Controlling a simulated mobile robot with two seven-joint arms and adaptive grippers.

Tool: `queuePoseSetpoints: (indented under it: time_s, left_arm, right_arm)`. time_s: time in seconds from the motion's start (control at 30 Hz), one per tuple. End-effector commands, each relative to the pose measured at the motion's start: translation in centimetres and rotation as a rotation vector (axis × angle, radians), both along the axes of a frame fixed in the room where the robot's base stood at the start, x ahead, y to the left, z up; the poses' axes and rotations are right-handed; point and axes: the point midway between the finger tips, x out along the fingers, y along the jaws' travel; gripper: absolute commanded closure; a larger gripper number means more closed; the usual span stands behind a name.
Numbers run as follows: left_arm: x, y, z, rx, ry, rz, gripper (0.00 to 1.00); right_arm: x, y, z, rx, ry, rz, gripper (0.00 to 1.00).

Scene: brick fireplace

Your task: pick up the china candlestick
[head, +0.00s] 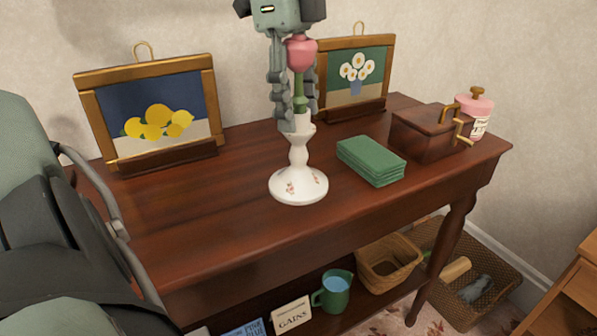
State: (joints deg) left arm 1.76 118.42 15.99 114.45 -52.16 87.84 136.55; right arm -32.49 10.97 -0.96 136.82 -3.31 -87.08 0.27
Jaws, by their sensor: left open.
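The white china candlestick (298,186) stands upright on the brown wooden table (225,218). It has a wide round foot with small reddish floral marks. A green stem with a pink tulip-shaped top (301,53) rises from its cup. My left gripper (300,115) points down from above, open, with its fingers on either side of the green stem. Its fingertips reach the candlestick's cup, and the nearer one hides part of the rim. I cannot tell whether they touch it. My right gripper is not in view.
Two framed pictures, lemons (157,121) and white flowers (358,74), stand behind. Folded green cloths (371,161) lie close right of the candlestick, then a wooden box (425,138) and a pink jar (476,112). The tabletop left of the candlestick is clear.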

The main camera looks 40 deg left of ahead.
Motion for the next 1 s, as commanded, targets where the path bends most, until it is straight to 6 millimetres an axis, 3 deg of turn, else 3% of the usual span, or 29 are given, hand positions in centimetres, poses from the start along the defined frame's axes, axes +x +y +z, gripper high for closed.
queuePoseSetpoints:
  time_s: [0.1,0.5,1.0]
  left_arm:
    - [0.00,0.01,0.03,0.000,0.000,0.000,0.53]
    - [0.00,0.02,0.06,0.000,0.000,0.001,1.00]
    - [0.05,0.01,0.22,0.000,-0.003,0.001,1.00]
  right_arm:
    - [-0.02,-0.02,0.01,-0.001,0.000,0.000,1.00]
    - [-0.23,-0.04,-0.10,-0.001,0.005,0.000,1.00]
    - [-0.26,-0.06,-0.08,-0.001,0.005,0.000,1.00]
